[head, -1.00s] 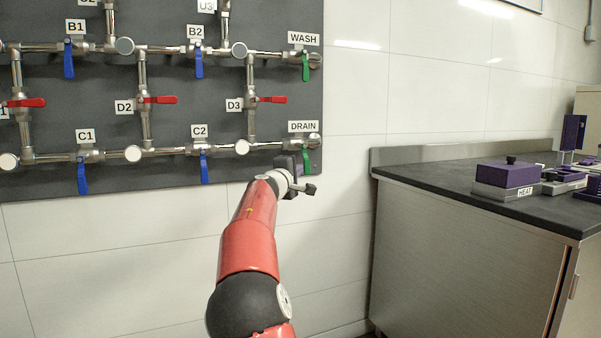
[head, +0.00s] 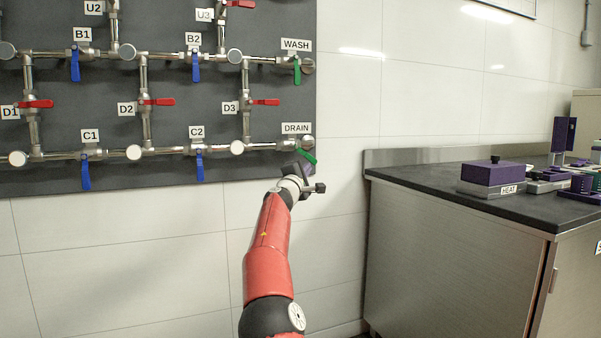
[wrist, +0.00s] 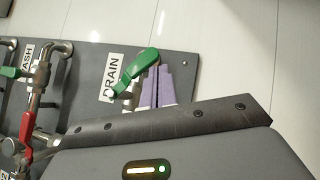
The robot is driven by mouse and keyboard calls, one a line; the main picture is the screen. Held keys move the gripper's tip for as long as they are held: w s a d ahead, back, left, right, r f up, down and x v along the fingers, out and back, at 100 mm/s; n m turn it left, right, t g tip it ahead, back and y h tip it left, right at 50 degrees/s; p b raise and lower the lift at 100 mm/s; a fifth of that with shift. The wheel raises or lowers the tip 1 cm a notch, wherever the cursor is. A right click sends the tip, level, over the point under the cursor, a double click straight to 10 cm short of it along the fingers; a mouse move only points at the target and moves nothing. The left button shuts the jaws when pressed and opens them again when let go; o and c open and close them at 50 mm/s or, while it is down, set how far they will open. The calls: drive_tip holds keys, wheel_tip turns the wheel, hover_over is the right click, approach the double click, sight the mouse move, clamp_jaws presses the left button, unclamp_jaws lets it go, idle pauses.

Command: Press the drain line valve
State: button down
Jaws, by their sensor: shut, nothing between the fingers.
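The drain valve's green handle (head: 308,157) is at the lower right corner of the dark pipe panel, beside the DRAIN label (head: 296,128). The handle slants down to the right in the head view. My gripper (head: 302,168) is right at the handle, with part of it hidden behind my wrist. In the wrist view, the green handle (wrist: 138,70) lies just beside the tips of my purple fingers (wrist: 157,72). The fingers are together with nothing between them. They look close to or touching the handle; I cannot tell which.
The WASH valve's green handle (head: 297,71) hangs straight down above. The blue C2 handle (head: 200,166) and red D3 handle (head: 264,102) are to the left. A counter (head: 440,180) with a purple HEAT unit (head: 492,175) stands at the right. Bare wall lies below the panel.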

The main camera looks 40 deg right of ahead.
sight(315, 162)
drive_tip(key=shift+s+d+r+p, duration=0.2)
drive_tip(key=shift+d+r+p, duration=0.25)
drive_tip(key=shift+d, duration=0.2)
drive_tip(key=shift+s+d+r+p, duration=0.15)
drive_tip(key=shift+d+r+p, duration=0.25)
drive_tip(key=shift+d, duration=0.2)
drive_tip(key=shift+s+d+r+p, duration=0.15)
drive_tip(key=shift+d+r+p, duration=0.55)
drive_tip(key=shift+p, duration=0.15)
